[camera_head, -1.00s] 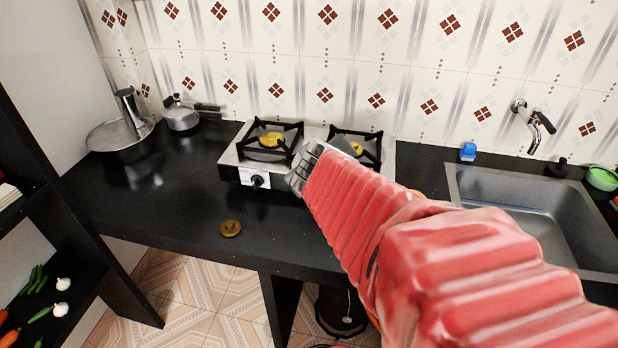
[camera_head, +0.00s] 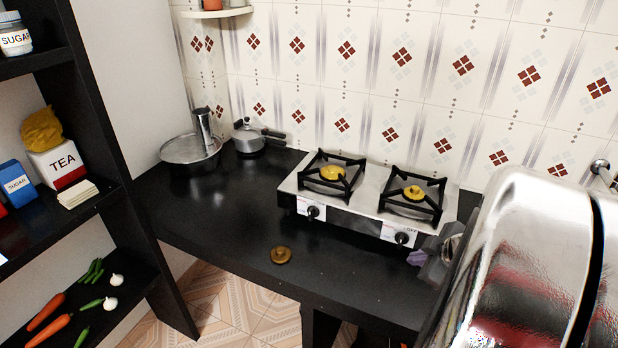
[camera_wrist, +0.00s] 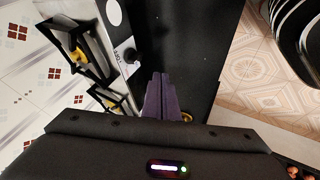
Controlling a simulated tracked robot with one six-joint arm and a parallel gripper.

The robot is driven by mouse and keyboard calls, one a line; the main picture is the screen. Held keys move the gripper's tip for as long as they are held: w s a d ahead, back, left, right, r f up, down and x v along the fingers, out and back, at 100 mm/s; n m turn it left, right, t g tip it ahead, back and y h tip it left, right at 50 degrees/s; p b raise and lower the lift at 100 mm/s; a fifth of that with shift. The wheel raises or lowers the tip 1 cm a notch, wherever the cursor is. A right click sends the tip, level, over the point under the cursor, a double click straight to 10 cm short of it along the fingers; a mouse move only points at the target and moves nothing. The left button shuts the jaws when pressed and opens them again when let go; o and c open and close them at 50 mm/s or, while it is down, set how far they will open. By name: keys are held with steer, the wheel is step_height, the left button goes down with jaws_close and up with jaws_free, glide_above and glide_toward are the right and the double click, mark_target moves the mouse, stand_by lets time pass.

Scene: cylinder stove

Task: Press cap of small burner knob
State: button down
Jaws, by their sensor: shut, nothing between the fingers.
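The two-burner stove (camera_head: 377,198) stands on the black counter. Its front has a left knob (camera_head: 312,212) and a right knob (camera_head: 403,238), both dark. The brass piece on the right burner (camera_head: 414,192) looks a little smaller than that on the left burner (camera_head: 332,173). My gripper (camera_head: 414,258) is shut and empty, its purple fingers just in front of and below the right knob, partly hidden by my arm. In the wrist view the closed fingers (camera_wrist: 161,78) point toward the right knob (camera_wrist: 131,55), lying beside it with a small gap.
A large pan (camera_head: 190,149) and a lidded pot (camera_head: 249,138) stand at the back left. A shelf unit (camera_head: 130,215) stands at the left. The counter (camera_head: 225,215) left of the stove is mostly clear.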

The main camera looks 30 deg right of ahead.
mark_target(400, 245)
steer(key=shift+w+f, duration=0.1)
stand_by(0.3)
steer(key=shift+x, duration=4.8)
steer(key=shift+w+d, duration=1.25)
steer(key=shift+d, duration=0.3)
